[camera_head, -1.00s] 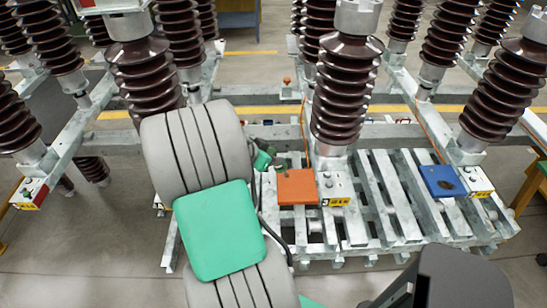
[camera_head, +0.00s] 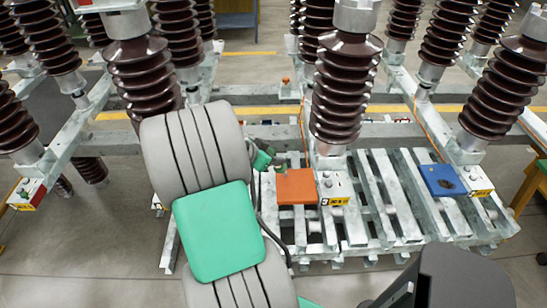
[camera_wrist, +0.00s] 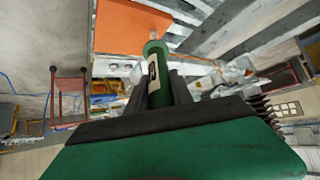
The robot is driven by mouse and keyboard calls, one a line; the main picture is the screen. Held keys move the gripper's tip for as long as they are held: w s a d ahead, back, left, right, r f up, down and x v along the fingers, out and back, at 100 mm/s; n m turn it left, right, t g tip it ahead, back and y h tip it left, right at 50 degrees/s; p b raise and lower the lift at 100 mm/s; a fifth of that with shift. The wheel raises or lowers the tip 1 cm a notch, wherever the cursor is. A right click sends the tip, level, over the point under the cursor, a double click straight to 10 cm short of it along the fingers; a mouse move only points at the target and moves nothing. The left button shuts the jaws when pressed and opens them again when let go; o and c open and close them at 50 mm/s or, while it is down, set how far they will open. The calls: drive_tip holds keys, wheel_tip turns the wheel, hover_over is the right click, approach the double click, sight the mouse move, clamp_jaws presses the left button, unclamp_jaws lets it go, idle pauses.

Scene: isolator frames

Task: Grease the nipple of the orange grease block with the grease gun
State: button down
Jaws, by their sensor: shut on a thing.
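The orange grease block (camera_head: 297,187) is a flat orange square on the grey metal frame, right of my arm in the head view. It also fills the upper left middle of the wrist view (camera_wrist: 128,27). The grease gun is a dark green cylinder with a pale label in the wrist view (camera_wrist: 156,65). My gripper (camera_wrist: 163,85) is shut on it, with a dark finger on each side. The gun's far end points toward the orange block. A small pale piece shows at that end; I cannot tell whether it is nozzle or nipple, or whether they touch.
A blue block (camera_head: 441,180) sits on the frame to the right. A tall brown ribbed insulator (camera_head: 346,90) stands just behind the orange block, with others around. A small white box with a yellow label (camera_head: 337,189) is beside the orange block. Open slats (camera_head: 385,195) lie right of it.

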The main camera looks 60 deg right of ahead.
sight(270, 150)
drive_tip(key=shift+w+a+r+p, duration=0.1)
drive_tip(key=shift+a+r+p, duration=0.3)
drive_tip(key=shift+r, duration=0.35)
drive_tip(key=shift+w+a+r+p, duration=0.15)
drive_tip(key=shift+a+r+p, duration=0.1)
drive_tip(key=shift+r+p, duration=0.4)
drive_tip(key=shift+w+a+r+p, duration=0.1)
drive_tip(key=shift+a+r+p, duration=0.25)
drive_tip(key=shift+r, duration=0.5)
drive_tip(key=shift+w, duration=0.1)
